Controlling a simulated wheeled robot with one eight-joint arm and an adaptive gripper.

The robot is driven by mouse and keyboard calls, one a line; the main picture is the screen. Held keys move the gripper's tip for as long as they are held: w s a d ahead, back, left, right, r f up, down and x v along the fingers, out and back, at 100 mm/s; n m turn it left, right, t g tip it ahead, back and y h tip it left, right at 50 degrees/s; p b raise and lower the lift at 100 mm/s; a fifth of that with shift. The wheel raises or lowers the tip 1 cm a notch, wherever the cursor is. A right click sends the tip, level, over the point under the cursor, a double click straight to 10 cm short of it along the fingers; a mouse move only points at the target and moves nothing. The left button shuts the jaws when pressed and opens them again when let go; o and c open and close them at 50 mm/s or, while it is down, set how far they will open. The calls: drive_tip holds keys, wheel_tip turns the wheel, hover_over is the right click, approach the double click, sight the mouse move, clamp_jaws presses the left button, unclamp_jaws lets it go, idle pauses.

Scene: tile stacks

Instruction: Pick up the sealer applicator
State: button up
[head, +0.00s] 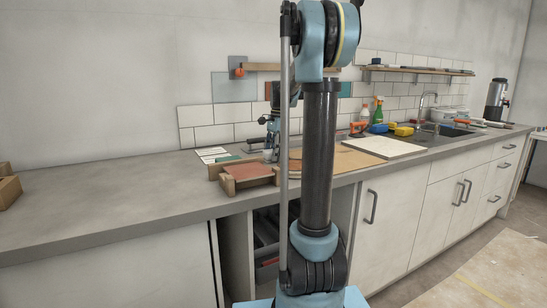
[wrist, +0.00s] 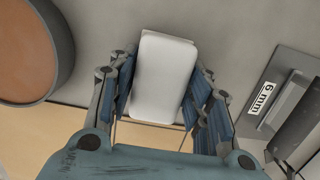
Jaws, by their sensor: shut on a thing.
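A pale grey-white block with rounded corners, which looks like the sealer applicator (wrist: 163,75), sits between the fingers of my gripper (wrist: 163,92) in the wrist view. The blue finger pads lie along its left and right sides, and the gripper is shut on it. Its underside is hidden, and I cannot tell whether it still touches the grey counter. In the head view my gripper (head: 271,150) is low over the counter, near the wall tiles, partly covered by my own arm. The applicator cannot be made out there.
In the wrist view a round tub (wrist: 66,50) with brown contents stands at left, and a trowel marked 6 mm (wrist: 262,97) lies at right. In the head view a wooden tile holder (head: 228,185) stands close by. The counter's left part (head: 110,205) is mostly clear.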

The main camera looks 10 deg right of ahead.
wheel_tip(320, 180, up, 10)
drive_tip(key=shift+r, duration=0.25)
idle(0.3)
